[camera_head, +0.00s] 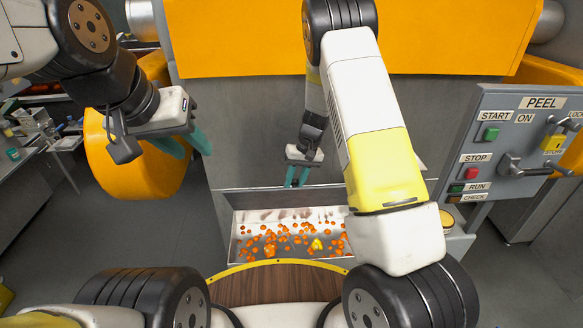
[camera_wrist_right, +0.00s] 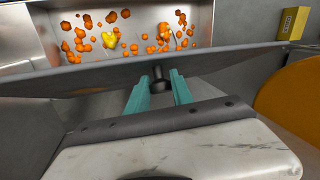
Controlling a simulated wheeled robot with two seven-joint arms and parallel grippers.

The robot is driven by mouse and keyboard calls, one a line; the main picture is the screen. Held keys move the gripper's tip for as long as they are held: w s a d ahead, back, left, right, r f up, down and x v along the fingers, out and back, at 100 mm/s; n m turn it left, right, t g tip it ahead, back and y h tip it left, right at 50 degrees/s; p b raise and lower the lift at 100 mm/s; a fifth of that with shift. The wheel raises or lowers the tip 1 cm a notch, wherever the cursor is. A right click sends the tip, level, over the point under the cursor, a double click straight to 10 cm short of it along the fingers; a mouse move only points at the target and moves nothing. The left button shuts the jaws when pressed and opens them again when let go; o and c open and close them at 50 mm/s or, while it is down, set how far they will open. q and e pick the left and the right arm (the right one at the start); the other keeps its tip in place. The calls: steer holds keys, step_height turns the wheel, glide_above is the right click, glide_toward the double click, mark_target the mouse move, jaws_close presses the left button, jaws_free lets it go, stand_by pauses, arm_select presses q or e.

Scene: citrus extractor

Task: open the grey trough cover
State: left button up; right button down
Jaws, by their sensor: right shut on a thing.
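The grey trough cover (camera_head: 245,201) is raised above the back of the metal trough (camera_head: 243,262), which shows open in the head view. Orange bits and a yellow one lie in the trough. In the right wrist view the cover (camera_wrist_right: 235,64) is a tilted plate seen nearly edge-on. My right gripper (camera_head: 297,182) is at the cover; in the wrist view its teal fingers (camera_wrist_right: 159,88) are shut on the cover's dark knob (camera_wrist_right: 160,74). My left gripper (camera_head: 194,154) is open and empty, left of the cover and apart from it.
A grey control panel (camera_head: 520,140) with buttons and handles stands at the right. An orange hood (camera_head: 430,35) and a rounded orange housing (camera_head: 135,165) belong to the machine. A yellow-rimmed wooden surface (camera_head: 270,285) lies in front of the trough.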

steer(key=shift+w+r, duration=0.25)
steer(key=shift+w, duration=0.35)
steer(key=w, duration=1.2)
steer(key=shift+s+d, duration=0.1)
steer(key=c, duration=1.1)
jaws_free()
steer(key=shift+r, duration=0.1)
steer(key=shift+s, duration=0.1)
